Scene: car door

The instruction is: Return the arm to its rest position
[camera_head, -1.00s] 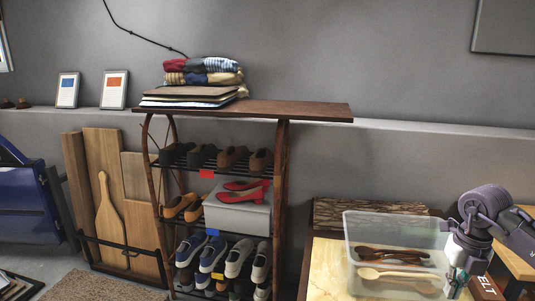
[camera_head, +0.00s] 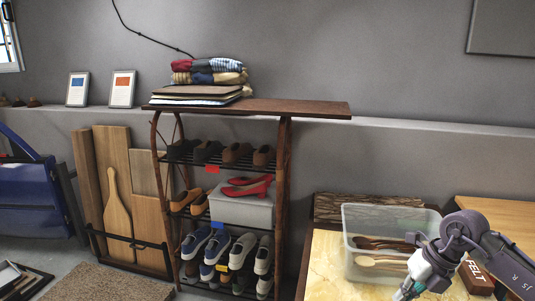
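My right arm comes in from the right edge. My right gripper (camera_head: 405,292) points down and left at the bottom of the view, in front of the clear plastic bin (camera_head: 391,217). Its fingertips are small and near the lower edge, so I cannot tell whether it is open or shut, and no held object can be made out. The arm hides part of the bin's right front. My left arm and gripper are out of view.
The bin holds wooden utensils (camera_head: 382,262) and stands on a pale worktop (camera_head: 325,265). A box marked FELT (camera_head: 477,277) is by my arm. A shoe rack (camera_head: 285,190) stands mid-view, wooden boards (camera_head: 112,160) beside it. A blue car door (camera_head: 25,195) is far left.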

